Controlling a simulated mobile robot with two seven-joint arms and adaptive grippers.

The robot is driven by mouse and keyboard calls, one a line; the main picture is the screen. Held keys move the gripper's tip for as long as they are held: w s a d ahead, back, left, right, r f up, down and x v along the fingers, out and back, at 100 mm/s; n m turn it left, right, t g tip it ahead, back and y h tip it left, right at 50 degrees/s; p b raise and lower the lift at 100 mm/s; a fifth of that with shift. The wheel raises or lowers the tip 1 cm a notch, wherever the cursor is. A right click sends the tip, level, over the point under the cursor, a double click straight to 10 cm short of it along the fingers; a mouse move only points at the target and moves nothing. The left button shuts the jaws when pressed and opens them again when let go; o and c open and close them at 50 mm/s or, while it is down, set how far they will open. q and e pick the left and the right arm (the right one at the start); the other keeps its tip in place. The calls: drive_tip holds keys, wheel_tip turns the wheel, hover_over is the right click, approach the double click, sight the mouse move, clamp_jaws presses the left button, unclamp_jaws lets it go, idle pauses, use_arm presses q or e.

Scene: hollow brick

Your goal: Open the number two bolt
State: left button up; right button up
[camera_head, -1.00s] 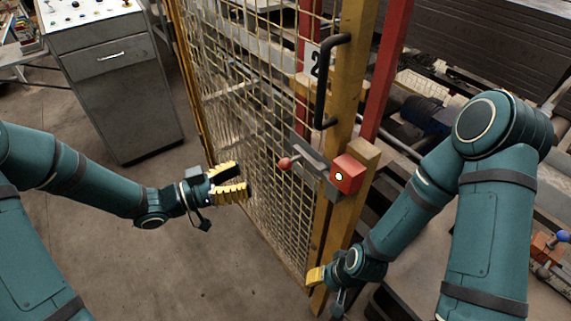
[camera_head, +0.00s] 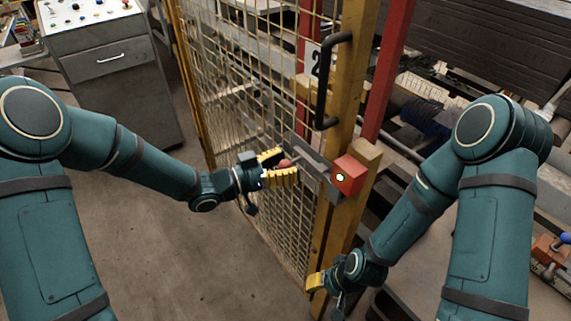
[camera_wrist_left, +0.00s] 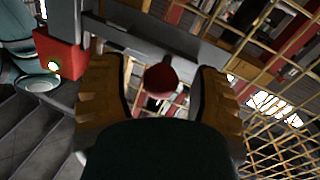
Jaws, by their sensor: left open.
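The bolt is a grey bar (camera_head: 313,158) on the yellow mesh gate, with a red ball knob (camera_head: 285,163) at its left end. A sign with a 2 (camera_head: 314,61) hangs on the gate above it. My left gripper (camera_head: 281,167) is at the knob, its yellow fingers on either side of it. In the left wrist view the knob (camera_wrist_left: 160,79) sits between the two open fingers, with gaps at both sides. My right gripper (camera_head: 315,282) is low by the gate post; its fingers are partly hidden and its opening is unclear.
A red box (camera_head: 348,175) with a lit button is on the yellow post right of the bolt. A black handle (camera_head: 333,80) stands above it. A grey control cabinet (camera_head: 118,90) is at the back left. The floor left of the gate is clear.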

sight(294, 151)
use_arm(q)
clamp_jaws()
drive_tip(key=shift+w+a+p, duration=0.15)
drive_tip(key=shift+w+a, duration=0.4)
drive_tip(key=shift+w, duration=0.25)
drive_tip(key=shift+w+a+p, duration=0.15)
drive_tip(key=shift+w+a, duration=0.4)
drive_tip(key=shift+w, duration=0.2)
unclamp_jaws()
drive_tip(key=shift+s, duration=0.1)
drive_tip(key=shift+a, duration=0.1)
drive_tip(key=v, duration=1.1)
drive_tip(key=shift+s+a, duration=0.2)
drive_tip(key=shift+a, duration=0.15)
